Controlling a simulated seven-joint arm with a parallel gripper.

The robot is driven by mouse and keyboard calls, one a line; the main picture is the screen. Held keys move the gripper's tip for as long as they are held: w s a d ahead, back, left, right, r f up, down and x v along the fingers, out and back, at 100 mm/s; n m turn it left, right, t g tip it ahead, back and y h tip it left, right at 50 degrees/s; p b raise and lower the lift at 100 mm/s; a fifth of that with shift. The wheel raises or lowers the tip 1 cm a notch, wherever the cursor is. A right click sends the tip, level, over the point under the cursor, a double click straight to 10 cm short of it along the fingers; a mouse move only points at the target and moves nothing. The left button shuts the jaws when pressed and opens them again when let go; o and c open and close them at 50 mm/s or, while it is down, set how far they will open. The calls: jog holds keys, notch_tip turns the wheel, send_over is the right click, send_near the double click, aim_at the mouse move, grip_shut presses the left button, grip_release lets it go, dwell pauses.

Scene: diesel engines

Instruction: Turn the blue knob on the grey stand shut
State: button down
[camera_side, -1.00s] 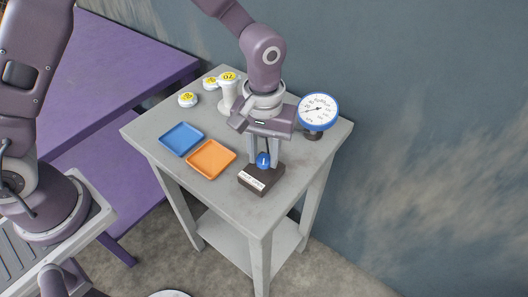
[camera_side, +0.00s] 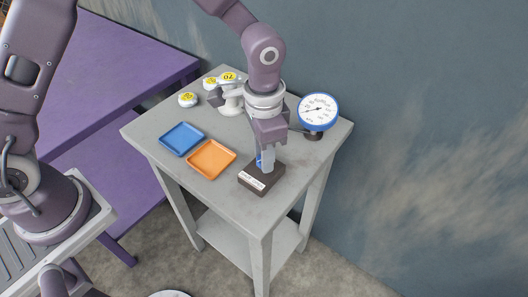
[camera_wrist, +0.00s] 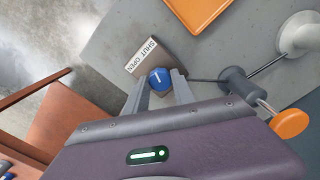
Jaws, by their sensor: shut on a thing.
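The blue knob (camera_wrist: 160,79) sits on a dark block (camera_wrist: 172,47) with a white label reading SHUT and OPEN. A short white mark shows on the knob's top; which word it points to I cannot tell. In the side view, the knob (camera_side: 259,161) is mostly hidden behind my fingers, and the block (camera_side: 262,181) rests near the front edge of the grey stand (camera_side: 143,133). My gripper (camera_wrist: 160,85) is shut on the knob from above, one finger on each side. It also shows in the side view (camera_side: 265,160).
A blue tray (camera_side: 182,139) and an orange tray (camera_side: 211,159) lie left of the block. A blue-rimmed gauge (camera_side: 318,109) stands at the right, close to my gripper. White pieces with yellow tops (camera_side: 188,99) stand at the back. A purple table (camera_side: 110,80) is at left.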

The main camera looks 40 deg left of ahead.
jog(key=shift+m, duration=2.2)
jog(key=c, duration=1.1)
grip_release()
jog(key=shift+o, duration=0.2)
notch_tip(320, 180, up, 7)
jog(key=shift+r, duration=0.1)
